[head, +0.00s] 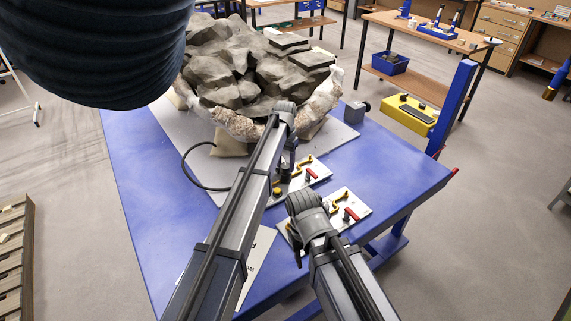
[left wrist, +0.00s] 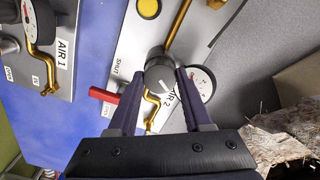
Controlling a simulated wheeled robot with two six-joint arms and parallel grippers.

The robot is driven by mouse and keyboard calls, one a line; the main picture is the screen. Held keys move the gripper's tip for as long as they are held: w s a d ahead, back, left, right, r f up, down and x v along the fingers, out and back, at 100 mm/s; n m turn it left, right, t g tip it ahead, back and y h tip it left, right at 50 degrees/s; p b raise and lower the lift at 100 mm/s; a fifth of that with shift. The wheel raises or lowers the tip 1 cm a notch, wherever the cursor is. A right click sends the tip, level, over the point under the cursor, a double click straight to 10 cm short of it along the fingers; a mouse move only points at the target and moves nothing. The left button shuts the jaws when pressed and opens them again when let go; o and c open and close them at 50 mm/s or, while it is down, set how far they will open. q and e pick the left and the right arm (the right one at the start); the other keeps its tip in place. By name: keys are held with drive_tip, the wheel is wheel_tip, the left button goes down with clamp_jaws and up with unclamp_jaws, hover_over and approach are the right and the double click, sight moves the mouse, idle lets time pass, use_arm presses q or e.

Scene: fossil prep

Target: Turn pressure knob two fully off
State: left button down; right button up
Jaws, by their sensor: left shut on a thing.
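Pressure knob two is a dark grey round knob (left wrist: 159,75) on the panel marked AIR 2 (left wrist: 126,55). My left gripper (left wrist: 160,82) is shut on it, with one finger on each side. A short pale mark shows on the knob's face. A gauge (left wrist: 200,84) sits just right of the knob, partly behind a finger. In the head view, my left gripper (head: 285,172) reaches down to the far panel (head: 318,167), and the knob is hidden there.
A red lever (left wrist: 104,95), a yellow button (left wrist: 148,8) and brass pipes are close to the knob. The AIR 1 panel (left wrist: 66,75) lies left. A large rocky fossil block (head: 225,70) stands behind on the blue table (head: 135,170).

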use_arm(q)
drive_tip(key=n, duration=1.4)
drive_tip(key=shift+n, duration=0.3)
drive_tip(key=n, duration=0.4)
drive_tip(key=shift+n, duration=0.3)
drive_tip(key=n, duration=1.1)
drive_tip(key=shift+n, duration=0.3)
